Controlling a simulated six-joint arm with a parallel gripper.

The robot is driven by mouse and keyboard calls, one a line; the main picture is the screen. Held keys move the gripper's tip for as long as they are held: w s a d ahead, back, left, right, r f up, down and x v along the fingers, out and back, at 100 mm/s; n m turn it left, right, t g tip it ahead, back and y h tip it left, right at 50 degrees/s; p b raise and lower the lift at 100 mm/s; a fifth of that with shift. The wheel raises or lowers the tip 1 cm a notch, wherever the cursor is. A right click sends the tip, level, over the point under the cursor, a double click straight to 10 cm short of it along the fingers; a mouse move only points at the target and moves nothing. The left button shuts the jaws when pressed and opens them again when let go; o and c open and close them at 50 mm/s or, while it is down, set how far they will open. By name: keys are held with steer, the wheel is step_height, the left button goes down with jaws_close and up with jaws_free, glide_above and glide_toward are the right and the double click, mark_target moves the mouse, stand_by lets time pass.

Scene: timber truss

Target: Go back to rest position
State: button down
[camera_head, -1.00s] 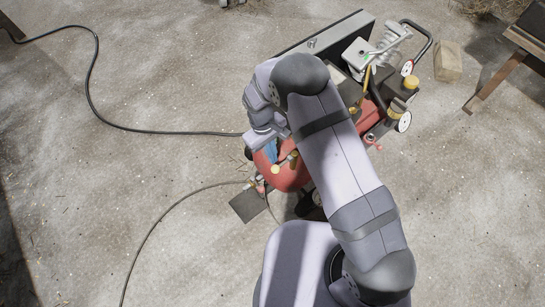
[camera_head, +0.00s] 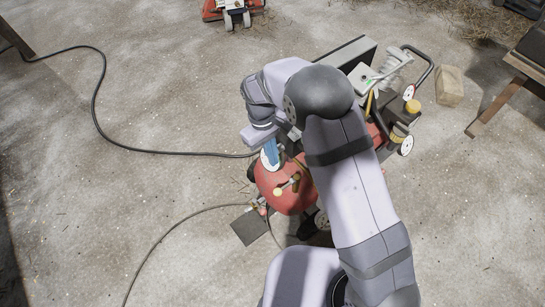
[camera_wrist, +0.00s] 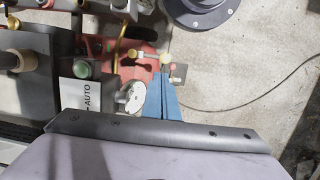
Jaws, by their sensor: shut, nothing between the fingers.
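My gripper (camera_head: 271,150) has narrow blue fingers, shut together with nothing between them. In the head view it is over the near left end of a red air compressor (camera_head: 282,197). In the wrist view the fingers (camera_wrist: 164,75) point towards brass valve fittings (camera_wrist: 147,56) on the compressor. A round white gauge (camera_wrist: 131,97) shows just left of the fingers. A box with a green button and an AUTO label (camera_wrist: 84,95) is farther left. My arm hides much of the compressor's middle in the head view. I cannot tell how far the fingertips are from the fittings.
A black hose (camera_head: 97,100) and a thinner cable (camera_head: 165,231) lie on the concrete floor to the left. A block (camera_head: 449,86) and a wooden table (camera_head: 525,62) are at the right. A red wheeled item (camera_head: 232,12) is at the top. The left floor is mostly clear.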

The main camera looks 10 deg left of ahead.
steer(key=s+d+f+m+g, duration=0.15)
steer(key=s+d+f, duration=0.25)
steer(key=s, duration=0.5)
steer(key=s+d+r+m+y, duration=0.1)
steer(key=s+d+r+m, duration=0.4)
steer(key=s+d+r, duration=0.55)
steer(key=w+d+r+m+t, duration=0.3)
steer(key=d+r, duration=0.2)
steer(key=d, duration=0.2)
step_height(320, 180, up, 16)
steer(key=p, duration=1.6)
steer(key=shift+a+f+y, duration=0.25)
steer(key=shift+a+y, duration=0.1)
steer(key=shift+y, duration=0.05)
steer(key=shift+n, duration=0.25)
